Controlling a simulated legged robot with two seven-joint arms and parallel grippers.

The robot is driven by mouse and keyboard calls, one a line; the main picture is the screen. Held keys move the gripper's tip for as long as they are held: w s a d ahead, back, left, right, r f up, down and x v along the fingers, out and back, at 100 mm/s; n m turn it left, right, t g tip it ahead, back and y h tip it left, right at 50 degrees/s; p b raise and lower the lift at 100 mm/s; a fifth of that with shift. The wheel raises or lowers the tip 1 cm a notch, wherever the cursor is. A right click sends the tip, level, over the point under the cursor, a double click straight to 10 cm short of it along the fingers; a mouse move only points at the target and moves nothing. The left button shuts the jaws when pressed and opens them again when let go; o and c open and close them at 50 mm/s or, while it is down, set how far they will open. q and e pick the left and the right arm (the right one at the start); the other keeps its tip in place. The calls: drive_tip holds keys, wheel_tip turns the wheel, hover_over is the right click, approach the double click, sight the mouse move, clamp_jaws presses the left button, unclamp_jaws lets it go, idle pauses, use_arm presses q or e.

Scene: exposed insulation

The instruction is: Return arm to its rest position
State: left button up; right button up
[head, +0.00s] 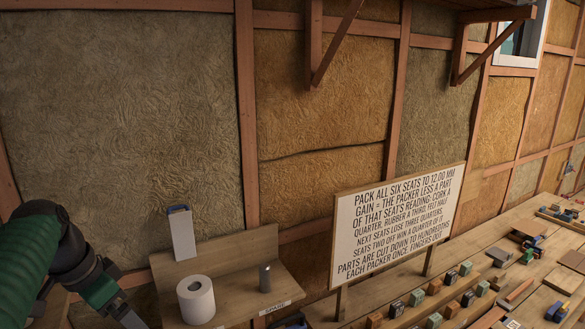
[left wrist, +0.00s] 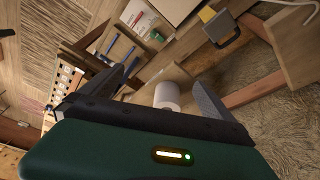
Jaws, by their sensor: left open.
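My left arm, with a green sleeve and dark joints, comes in at the lower left of the head view. Its gripper (head: 128,316) is partly cut off by the bottom edge there. In the left wrist view the two dark fingers of the left gripper (left wrist: 167,74) stand wide apart with nothing held. A white cylinder (left wrist: 167,95) shows between them, beyond the fingers. In the head view the white cylinder (head: 196,299) stands on a wooden shelf (head: 232,264), right of the left gripper and apart from it. My right arm is not seen.
A small grey cylinder (head: 265,278) stands on the shelf, and a pale block with a blue top (head: 181,232) stands behind. A lettered sign (head: 395,222) rises over the workbench (head: 500,228), which holds several small blocks. An insulated wall (head: 120,100) is behind.

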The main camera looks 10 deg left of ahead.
use_arm(q)
drive_tip(key=w+d+f+n, duration=0.1)
drive_tip(key=w+d+f, duration=0.2)
drive_tip(key=f, duration=0.3)
drive_tip(key=s+d+f+n+b, duration=0.1)
drive_tip(key=s+d+f, duration=0.3)
drive_tip(key=d+f, duration=0.5)
drive_tip(key=s+d+f+n+y+b, duration=0.1)
drive_tip(key=s+d+f, duration=0.3)
drive_tip(key=d+f, duration=0.5)
wheel_tip(320, 180, down, 6)
drive_tip(key=shift+s+d+r+n+g+b, duration=0.25)
drive_tip(key=shift+n+b, duration=0.25)
drive_tip(key=shift+b, duration=0.25)
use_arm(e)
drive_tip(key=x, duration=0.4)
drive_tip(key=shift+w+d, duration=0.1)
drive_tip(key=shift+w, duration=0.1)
use_arm(q)
drive_tip(key=shift+w+a, duration=0.15)
drive_tip(key=shift+a, duration=0.1)
drive_tip(key=shift+d, duration=0.1)
